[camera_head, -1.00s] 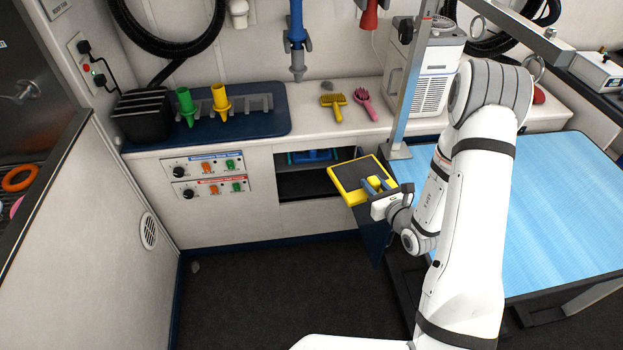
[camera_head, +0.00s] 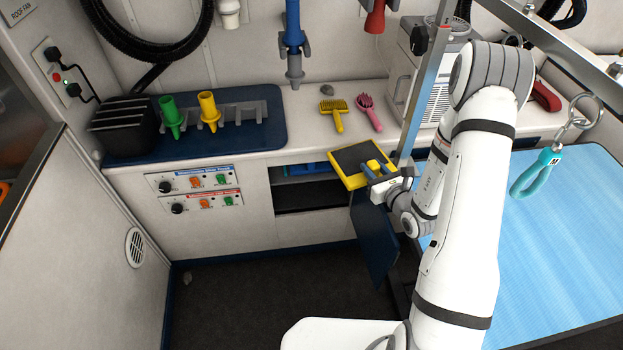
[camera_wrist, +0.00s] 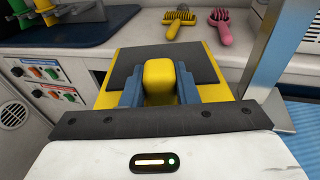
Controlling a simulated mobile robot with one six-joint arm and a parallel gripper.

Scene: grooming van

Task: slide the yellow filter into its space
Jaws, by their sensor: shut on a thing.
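The yellow filter (camera_head: 349,182) is a flat yellow frame with a dark panel and a yellow grip. My gripper (camera_head: 374,170) is shut on the grip and holds the filter up, tilted, in front of the cabinet's right part. In the wrist view the blue fingers of my gripper (camera_wrist: 160,85) sit on both sides of the yellow grip, and the filter (camera_wrist: 210,93) spreads out beyond them. The open cabinet bay (camera_head: 300,197) is left of and behind the filter, with a dark lower space and a blue piece (camera_head: 308,169) higher up. The filter hides the bay's right part.
A dark blue door (camera_head: 375,240) hangs open below the filter. A steel post (camera_head: 425,90) and the blue grooming table (camera_head: 540,240) stand at the right. A yellow brush (camera_head: 335,112) and a pink brush (camera_head: 369,112) lie on the counter (camera_head: 300,130). Floor in front is free.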

